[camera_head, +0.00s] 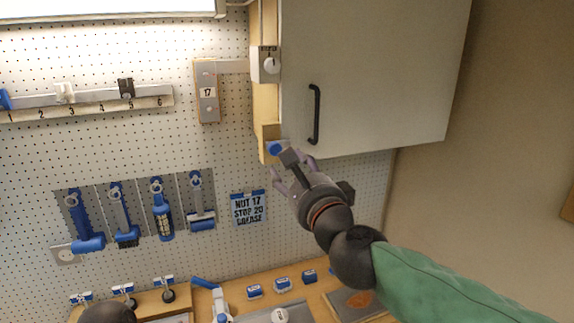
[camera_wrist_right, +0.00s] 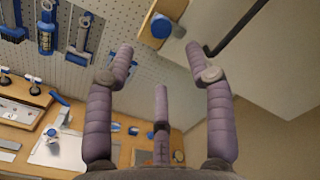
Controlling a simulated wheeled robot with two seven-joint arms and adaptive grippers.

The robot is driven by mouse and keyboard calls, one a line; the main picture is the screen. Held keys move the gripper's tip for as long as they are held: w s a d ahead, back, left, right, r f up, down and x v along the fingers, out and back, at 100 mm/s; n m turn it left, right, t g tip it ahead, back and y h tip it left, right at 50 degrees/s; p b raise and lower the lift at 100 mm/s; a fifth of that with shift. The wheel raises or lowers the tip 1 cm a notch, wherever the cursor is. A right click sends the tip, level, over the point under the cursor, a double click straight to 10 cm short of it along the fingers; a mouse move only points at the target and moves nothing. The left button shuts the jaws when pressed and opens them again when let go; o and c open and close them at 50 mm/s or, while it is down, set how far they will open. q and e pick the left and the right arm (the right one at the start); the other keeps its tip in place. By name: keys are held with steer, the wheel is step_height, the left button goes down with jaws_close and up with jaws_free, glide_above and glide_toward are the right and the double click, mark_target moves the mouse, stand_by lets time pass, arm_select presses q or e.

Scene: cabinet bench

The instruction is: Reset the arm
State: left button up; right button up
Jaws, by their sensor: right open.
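My right gripper (camera_head: 281,170) reaches up from the right, near the lower left corner of the white cabinet (camera_head: 375,70). Its fingers are spread in the right wrist view (camera_wrist_right: 160,70), with nothing between them. A blue round part (camera_head: 274,148) on the cabinet's wooden side strip lies just beyond the fingers. It also shows in the wrist view (camera_wrist_right: 161,27), apart from the fingertips. The black cabinet handle (camera_head: 315,114) is above and right of the gripper. The cabinet door looks shut. My left gripper is not in view.
The pegboard (camera_head: 225,155) holds a panel of blue tools (camera_head: 135,210) and a numbered rail (camera_head: 85,103) at left. A bench (camera_head: 255,277) below bears several small blue boxes and a blue-handled item (camera_head: 218,299). The air right of the gripper, under the cabinet, looks clear.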

steer(key=shift+s, duration=0.2)
steer(key=shift+f, duration=0.1)
steer(key=w+f+n+g+h+b, duration=0.1)
steer(key=w+f+n+g, duration=0.2)
steer(key=f, duration=0.9)
steer(key=w+f+n+h+b, duration=0.15)
steer(key=w+f, duration=0.25)
steer(key=f, duration=0.8)
steer(key=s+d+f+n+g+b, duration=0.1)
steer(key=d+f+n+g, duration=0.15)
steer(key=f, duration=1.05)
steer(key=s+d+f+n+g+b, duration=0.1)
steer(key=d+f+n+g, duration=0.15)
steer(key=f, duration=1.15)
steer(key=s+d+f+n+g+b, duration=0.1)
steer(key=s+f+n+g, duration=0.1)
steer(key=s+f, duration=0.5)
steer(key=s+d+f+n+g+b, duration=0.15)
steer(key=s+f, duration=0.25)
steer(key=f, duration=0.8)
steer(key=s+f+n+g, duration=0.4)
steer(key=s+f, duration=0.8)
steer(key=s, duration=0.5)
steer(key=shift+s+a+f+n+g+y+b, duration=0.2)
steer(key=shift+s+a+n+g+y+b, duration=0.2)
steer(key=shift+g, duration=0.35)
